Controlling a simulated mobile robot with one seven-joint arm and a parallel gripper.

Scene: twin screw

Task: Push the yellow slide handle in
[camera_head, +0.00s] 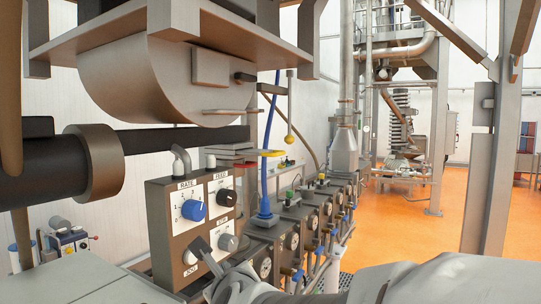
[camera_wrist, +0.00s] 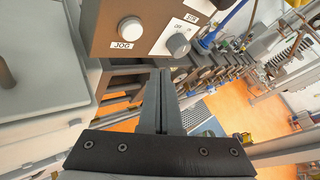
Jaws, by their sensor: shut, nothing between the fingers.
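The yellow slide handle (camera_head: 271,153) appears in the head view as a small flat yellow piece at the right end of a grey slide plate under the large rounded hopper. It sticks out to the right, above the control box. I do not make it out in the wrist view. My gripper (camera_head: 201,245) is low in front of the control box, below and left of the handle and apart from it. In the wrist view its two fingers (camera_wrist: 164,74) are together with nothing between them, pointing under the control box. Whether the fingertips touch the box is unclear.
The control box (camera_head: 190,222) with its knobs stands close to my gripper. The hopper (camera_head: 155,80) hangs above. A blue hose (camera_head: 269,150) runs down by the handle, and a yellow-knobbed rod (camera_head: 290,138) hangs to its right. The screw barrel with valves stretches away behind.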

